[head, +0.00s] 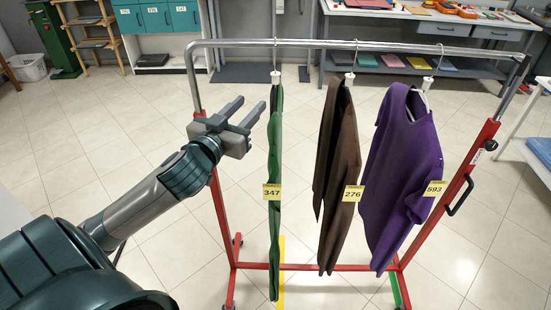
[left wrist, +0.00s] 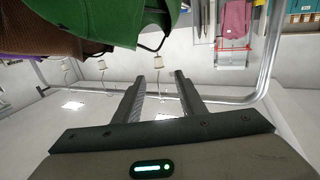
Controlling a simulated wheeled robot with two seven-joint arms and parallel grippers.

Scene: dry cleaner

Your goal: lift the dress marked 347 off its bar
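The green dress (head: 274,150) with yellow tag 347 (head: 272,192) hangs edge-on from the rack's top bar (head: 320,44), leftmost of three garments. Its hook has a white grip piece (head: 275,77) just below the bar. My left gripper (head: 252,103) is open and empty, left of the dress's upper part and below the bar, fingers pointing up and right. In the left wrist view, green cloth (left wrist: 85,22) shows at upper left, and a white hanger piece (left wrist: 158,62) appears just beyond the open fingertips (left wrist: 167,75). My right gripper is not in view.
A brown garment tagged 276 (head: 337,150) and a purple one tagged 593 (head: 402,165) hang to the right. The rack's red left post (head: 221,215) stands close to my left gripper. Shelves and a work table (head: 440,22) stand behind.

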